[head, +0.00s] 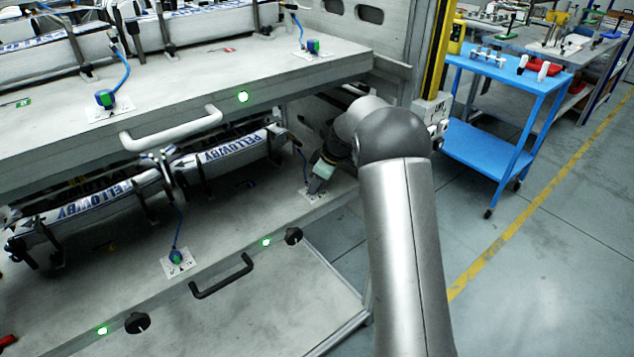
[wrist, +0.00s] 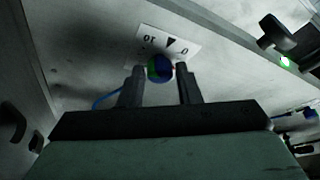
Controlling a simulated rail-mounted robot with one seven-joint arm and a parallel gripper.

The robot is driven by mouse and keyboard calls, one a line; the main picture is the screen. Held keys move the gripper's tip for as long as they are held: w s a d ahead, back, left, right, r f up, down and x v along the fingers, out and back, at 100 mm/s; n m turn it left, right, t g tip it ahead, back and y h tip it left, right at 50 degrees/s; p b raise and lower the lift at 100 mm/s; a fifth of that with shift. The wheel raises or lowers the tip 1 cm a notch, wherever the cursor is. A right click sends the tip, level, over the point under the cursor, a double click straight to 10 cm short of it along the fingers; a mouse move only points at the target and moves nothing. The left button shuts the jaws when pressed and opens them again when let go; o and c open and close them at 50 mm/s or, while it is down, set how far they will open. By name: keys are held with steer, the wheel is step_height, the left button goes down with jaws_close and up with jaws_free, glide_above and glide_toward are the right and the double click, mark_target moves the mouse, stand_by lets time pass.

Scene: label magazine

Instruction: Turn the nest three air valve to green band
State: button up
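In the wrist view a round valve knob (wrist: 159,69), blue with a green part, sits before a white label plate (wrist: 168,43) marked "0", "10" and a black triangle. My gripper (wrist: 160,72) is open, one finger on each side of the knob, with a visible gap at both sides. In the head view my gripper (head: 319,181) is low over the right end of the lower shelf, and my arm and gripper hide this knob. I cannot read a nest number on it.
Another lower-shelf valve (head: 176,257) and two upper-deck valves (head: 104,98) (head: 313,46) have blue hoses. Label holders (head: 225,160) stand behind on the lower shelf. The upper deck's edge with its grey handle (head: 170,128) overhangs. A blue cart (head: 500,70) stands right.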

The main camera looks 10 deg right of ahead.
steer(key=c, duration=0.5)
steer(key=shift+m+b, duration=0.3)
steer(key=shift+b, duration=0.05)
steer(key=m+t+h+b, duration=0.1)
steer(key=m, duration=0.1)
steer(key=shift+s+a+m+b, duration=0.1)
steer(key=shift+a+m+b, duration=0.05)
steer(key=shift+m+b, duration=0.25)
steer(key=m, duration=0.2)
steer(key=shift+a+m+t+h, duration=0.1)
steer(key=shift+m+t+h, duration=0.2)
steer(key=shift+h, duration=0.1)
steer(key=m+h, duration=0.1)
steer(key=m, duration=0.1)
steer(key=m+p, duration=0.1)
steer(key=m, duration=0.1)
steer(key=shift+s+a+r+m+h, duration=0.1)
steer(key=shift+a+r+m+h, duration=0.1)
steer(key=shift+m+h, duration=0.15)
steer(key=shift+a+f+m+h+p, duration=0.1)
steer(key=shift+m+h+p, duration=0.75)
steer(key=shift+m, duration=1.2)
